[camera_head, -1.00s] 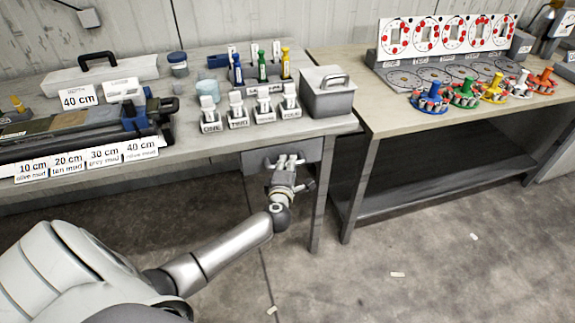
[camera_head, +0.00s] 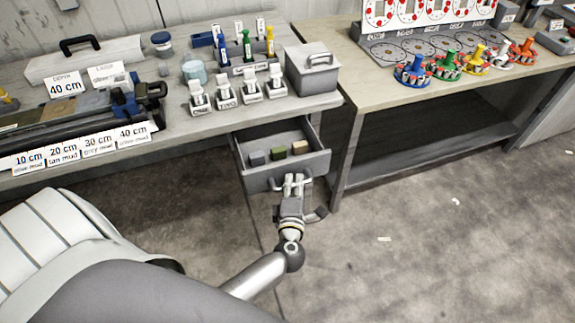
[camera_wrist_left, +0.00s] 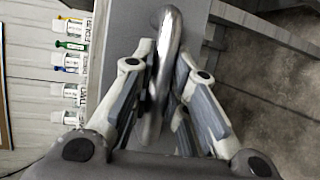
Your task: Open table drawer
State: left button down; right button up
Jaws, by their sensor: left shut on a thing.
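The table drawer (camera_head: 260,182) is a grey box under the right end of the left table, and it is pulled out. In the left wrist view the curved metal handle (camera_wrist_left: 169,45) stands between the fingers of the left gripper (camera_wrist_left: 160,95). My right gripper is not in view.
The left table (camera_head: 180,140) holds a grey lidded box (camera_head: 312,75), labelled white holders, coloured tools and a core tray with cards. A second table (camera_head: 400,97) with coloured stands is at the right. The floor (camera_head: 430,240) in front is mostly clear.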

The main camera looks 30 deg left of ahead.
pick_arm(q)
jog(key=shift+s+d, duration=1.1)
jog(key=shift+d, duration=0.2)
jog(key=c, duration=1.7)
grip_release()
jog(key=shift+s, duration=0.1)
jog(key=v, duration=1.1)
jog(key=shift+s+d, duration=0.15)
jog(key=shift+s, duration=0.25)
